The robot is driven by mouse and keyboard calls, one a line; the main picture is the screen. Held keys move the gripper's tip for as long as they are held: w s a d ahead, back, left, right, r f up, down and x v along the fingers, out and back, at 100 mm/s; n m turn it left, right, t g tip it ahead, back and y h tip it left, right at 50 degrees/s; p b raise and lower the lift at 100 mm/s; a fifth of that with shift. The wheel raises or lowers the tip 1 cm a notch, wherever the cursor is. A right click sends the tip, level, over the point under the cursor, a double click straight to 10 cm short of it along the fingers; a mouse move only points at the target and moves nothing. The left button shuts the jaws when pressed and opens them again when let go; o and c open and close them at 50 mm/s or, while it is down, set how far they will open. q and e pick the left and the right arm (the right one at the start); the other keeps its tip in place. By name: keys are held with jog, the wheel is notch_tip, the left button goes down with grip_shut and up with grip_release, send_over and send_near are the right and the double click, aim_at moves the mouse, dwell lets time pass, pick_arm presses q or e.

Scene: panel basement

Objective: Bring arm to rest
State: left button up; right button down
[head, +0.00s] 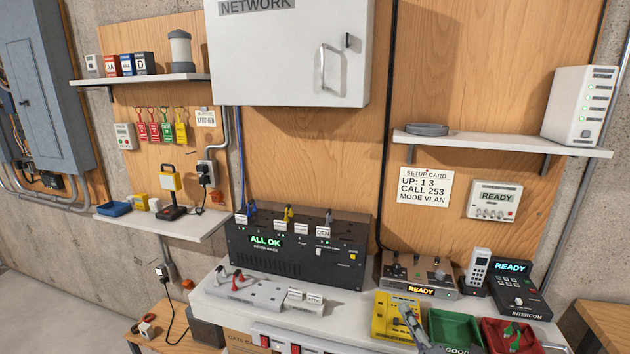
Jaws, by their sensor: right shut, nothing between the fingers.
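My right gripper (405,309) reaches up from the bottom edge in the head view, right of centre. Its grey fingers are shut with nothing between them. It shows in front of the yellow box (384,316) and left of the green tray (453,327); I cannot tell whether it touches either. My left gripper is not in view.
The white bench (222,296) holds a black unit reading ALL OK (297,262), a READY box (420,273), an intercom (517,289) and a red tray (510,338). A network cabinet (285,55) hangs above. A shelf (500,142) juts out at right.

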jog(key=s+d+f+m+g+h, duration=0.7)
jog(key=s+d+f+m+h, duration=0.15)
jog(key=m, duration=0.85)
jog(key=s+a+f+m+g+y, duration=0.1)
jog(key=s+a+f+m+g, duration=0.15)
jog(key=s, duration=0.25)
jog(key=s+a+f+m+g+y, duration=0.1)
jog(key=s+f+g, duration=0.1)
jog(key=s+g, duration=0.3)
jog(key=s+a+f+m+g+y, duration=0.1)
jog(key=s+a+f+m+g, duration=0.15)
jog(key=s, duration=0.35)
notch_tip(320, 180, down, 24)
jog(key=s+d, duration=0.1)
jog(key=d, duration=0.2)
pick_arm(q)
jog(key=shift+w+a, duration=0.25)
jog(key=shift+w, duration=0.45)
pick_arm(e)
jog(key=s+d+f+g, duration=0.1)
jog(key=s+f, duration=1.8)
jog(key=s, duration=0.1)
jog(key=shift+g, duration=0.3)
jog(key=shift+s+f, duration=0.1)
